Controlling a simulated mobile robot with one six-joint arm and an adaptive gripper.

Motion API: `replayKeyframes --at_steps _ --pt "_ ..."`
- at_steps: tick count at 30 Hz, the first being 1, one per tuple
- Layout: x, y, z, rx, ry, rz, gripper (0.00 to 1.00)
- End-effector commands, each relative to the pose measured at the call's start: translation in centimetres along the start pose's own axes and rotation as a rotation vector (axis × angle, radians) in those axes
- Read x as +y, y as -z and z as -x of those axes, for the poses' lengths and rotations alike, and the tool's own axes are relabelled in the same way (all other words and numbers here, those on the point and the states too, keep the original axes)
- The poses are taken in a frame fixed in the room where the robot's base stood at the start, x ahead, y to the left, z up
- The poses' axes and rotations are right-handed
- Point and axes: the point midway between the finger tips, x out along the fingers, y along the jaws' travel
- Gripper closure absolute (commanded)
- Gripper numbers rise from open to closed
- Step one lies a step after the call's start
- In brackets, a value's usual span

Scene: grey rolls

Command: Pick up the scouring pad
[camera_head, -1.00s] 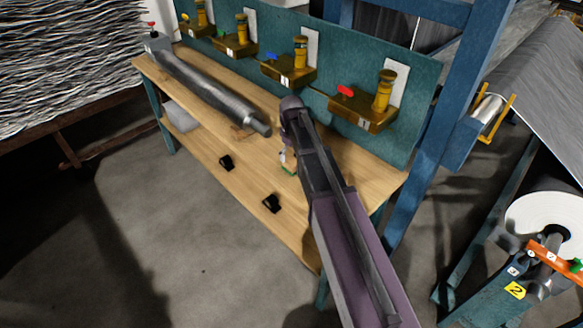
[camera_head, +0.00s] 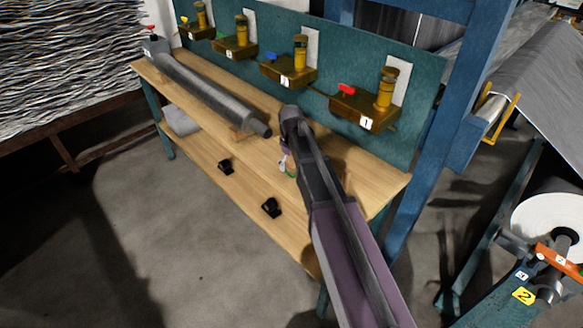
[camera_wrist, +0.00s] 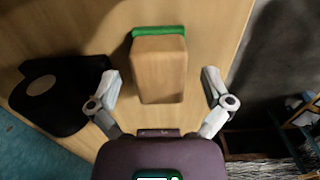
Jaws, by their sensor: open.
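The scouring pad (camera_wrist: 159,68) is a tan block with a green layer (camera_wrist: 158,31) along its upper edge in the wrist view. It lies on the wooden bench top. My gripper (camera_wrist: 161,77) is open, with one grey finger on each side of the pad in the picture and gaps showing on both sides. I cannot tell how far the fingertips are above the bench. In the head view my gripper (camera_head: 289,165) is over the bench, partly behind my arm, with a bit of green by its fingers.
A black object (camera_wrist: 52,112) lies close to the left finger in the wrist view. Two small black pieces (camera_head: 226,167) (camera_head: 271,208) are along the bench's front edge. A long grey roll (camera_head: 205,92) lies on the bench (camera_head: 230,190). Brass fittings (camera_head: 362,108) line the teal back panel (camera_head: 420,95).

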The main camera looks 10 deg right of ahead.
Motion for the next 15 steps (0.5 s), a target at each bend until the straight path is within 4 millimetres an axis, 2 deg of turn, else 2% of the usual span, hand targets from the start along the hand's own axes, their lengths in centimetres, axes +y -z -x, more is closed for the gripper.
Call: replayKeyframes --at_steps 7,15 --pt "0.09 -0.06 0.00 0.000 0.000 -0.001 0.00" --pt "0.10 -0.07 0.00 0.000 0.000 -0.001 0.80"
